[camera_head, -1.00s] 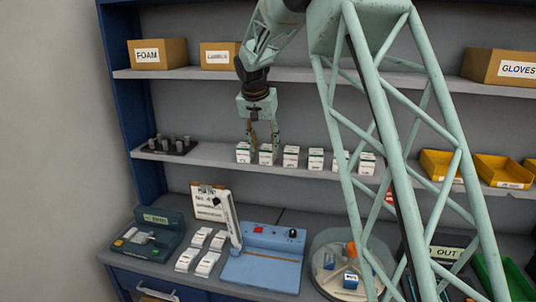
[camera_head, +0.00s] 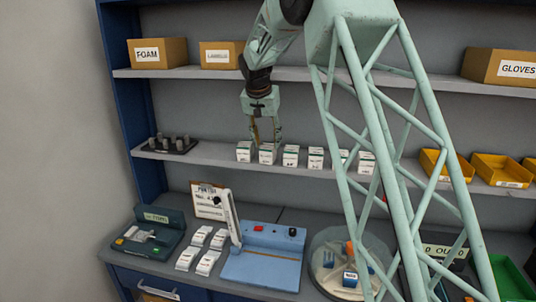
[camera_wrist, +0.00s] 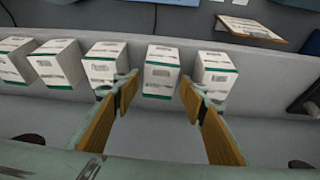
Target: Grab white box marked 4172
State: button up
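Several small white boxes with green bands stand in a row on the middle shelf; their numbers are too small to read, so I cannot tell which is 4172. My gripper (camera_head: 267,139) points down at the row's left end, by the second box from the left (camera_head: 267,154). In the wrist view my gripper (camera_wrist: 158,88) is open, with a white box (camera_wrist: 161,70) between and just beyond the fingertips. Neighbouring boxes stand close on either side, one by the right finger (camera_wrist: 215,72) and one by the left finger (camera_wrist: 104,63). I see no finger contact.
A dark rack with grey pegs (camera_head: 172,146) stands left on the same shelf (camera_head: 215,158); yellow bins (camera_head: 500,170) stand right. Below are a clipboard (camera_head: 208,199), several white packets (camera_head: 199,236), a blue device (camera_head: 262,265) and a round clear-walled tray (camera_head: 316,262).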

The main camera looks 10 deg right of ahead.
aim_at(267, 146)
jog(key=shift+x, duration=2.55)
jog(key=shift+c, duration=0.6)
jog(key=c, duration=0.6)
jog(key=shift+r, duration=0.2)
jog(key=shift+s+a+r, duration=0.1)
jog(key=shift+r, duration=0.1)
jog(key=shift+s+r+b, duration=0.1)
jog(key=shift+r+b, duration=0.2)
jog(key=shift+r, duration=2.9)
jog(key=s+a+b, duration=0.1)
jog(key=s+a, duration=0.1)
jog(key=s, duration=0.4)
jog(key=s+a+b, duration=0.1)
jog(key=s+a, duration=0.2)
jog(key=s, duration=0.2)
jog(key=s+a+b, duration=0.1)
jog(key=s+a, duration=0.2)
jog(key=s, duration=0.3)
jog(key=shift+s+f, duration=0.1)
jog(key=shift+s, duration=0.25)
